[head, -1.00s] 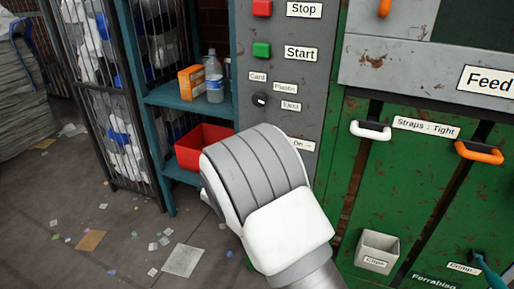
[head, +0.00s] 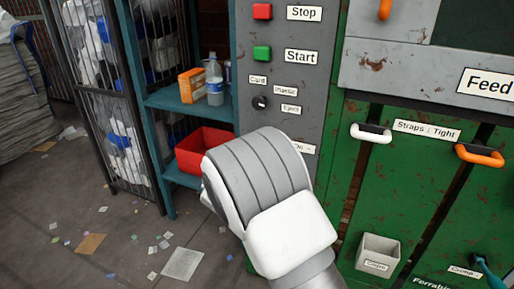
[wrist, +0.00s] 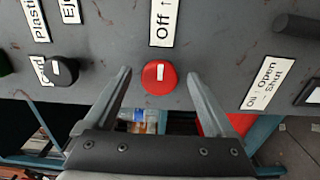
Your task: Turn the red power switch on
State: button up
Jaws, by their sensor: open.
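The red power switch (wrist: 160,77) is a round red knob on the grey control panel (head: 300,105). It shows in the wrist view with a short white mark on its face, near an "Off" label (wrist: 163,22). My gripper (wrist: 158,74) is open. Its two fingers appear on either side of the red knob in the wrist view, with a gap to each side; I cannot tell how far the tips are from the panel. In the head view my arm hides the gripper and the red knob.
A black selector knob (wrist: 61,71) sits left of the red one in the wrist view; a dark handle (wrist: 297,27) is at right. In the head view, red Stop (head: 262,12) and green Start (head: 262,53) buttons are above, and shelves (head: 185,105) stand left.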

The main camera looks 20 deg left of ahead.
jog(key=shift+s, duration=0.1)
jog(key=s+a+p, duration=0.1)
jog(key=s+p, duration=0.2)
jog(key=s, duration=1.4)
jog(key=shift+a+p, duration=0.15)
jog(key=shift+p, duration=0.25)
